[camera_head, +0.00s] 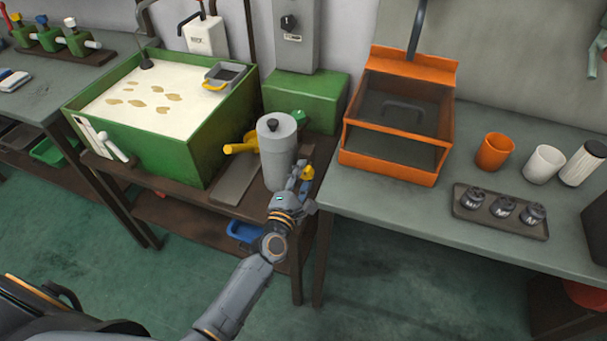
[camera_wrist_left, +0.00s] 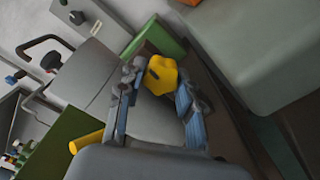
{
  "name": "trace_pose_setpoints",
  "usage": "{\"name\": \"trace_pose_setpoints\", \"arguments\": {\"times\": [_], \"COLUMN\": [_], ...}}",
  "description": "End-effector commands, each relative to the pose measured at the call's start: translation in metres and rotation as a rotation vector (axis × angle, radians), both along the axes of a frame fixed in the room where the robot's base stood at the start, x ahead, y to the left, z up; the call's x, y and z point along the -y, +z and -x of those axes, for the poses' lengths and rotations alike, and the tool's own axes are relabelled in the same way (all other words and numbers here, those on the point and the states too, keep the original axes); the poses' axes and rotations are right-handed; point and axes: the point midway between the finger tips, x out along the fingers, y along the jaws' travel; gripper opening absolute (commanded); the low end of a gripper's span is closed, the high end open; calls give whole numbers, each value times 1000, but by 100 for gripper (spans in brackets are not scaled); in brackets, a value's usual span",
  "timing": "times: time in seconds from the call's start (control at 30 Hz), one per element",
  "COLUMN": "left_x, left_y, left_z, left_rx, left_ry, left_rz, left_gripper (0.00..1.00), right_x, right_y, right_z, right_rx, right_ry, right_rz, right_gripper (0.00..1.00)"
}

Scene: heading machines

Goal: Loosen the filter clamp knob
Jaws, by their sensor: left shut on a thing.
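The grey filter canister (camera_head: 277,150) stands upright on the dark bench beside the green tank, with a dark knob on its lid. The yellow filter clamp knob (camera_head: 307,172) sticks out from the canister's right side. My left gripper (camera_head: 299,178) is at this knob. In the left wrist view the lobed yellow knob (camera_wrist_left: 160,74) sits between the fingertips of my left gripper (camera_wrist_left: 158,80), which is shut on it. The canister (camera_wrist_left: 155,122) lies behind the fingers there. My right gripper is not in view.
A yellow handle (camera_head: 242,146) is left of the canister. The green tank (camera_head: 170,140) of pale liquid stands farther left. An orange-framed box (camera_head: 392,170), cups and a tray (camera_head: 500,226) with dark parts are on the right bench (camera_head: 345,200).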

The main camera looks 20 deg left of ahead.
Motion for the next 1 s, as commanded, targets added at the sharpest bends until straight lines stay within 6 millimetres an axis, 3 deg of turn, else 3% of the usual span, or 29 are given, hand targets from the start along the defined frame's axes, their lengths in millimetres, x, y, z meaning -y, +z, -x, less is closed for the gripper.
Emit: {"name": "trace_pose_setpoints", "arguments": {"times": [1.0], "left_x": [1], "left_y": [5], "left_z": [0], "left_rx": [30], "left_ry": [-3], "left_rz": [-929], "left_gripper": [4], "right_x": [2], "right_y": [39], "right_z": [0], "right_rx": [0], "right_ry": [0], "right_rz": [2], "right_gripper": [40]}}
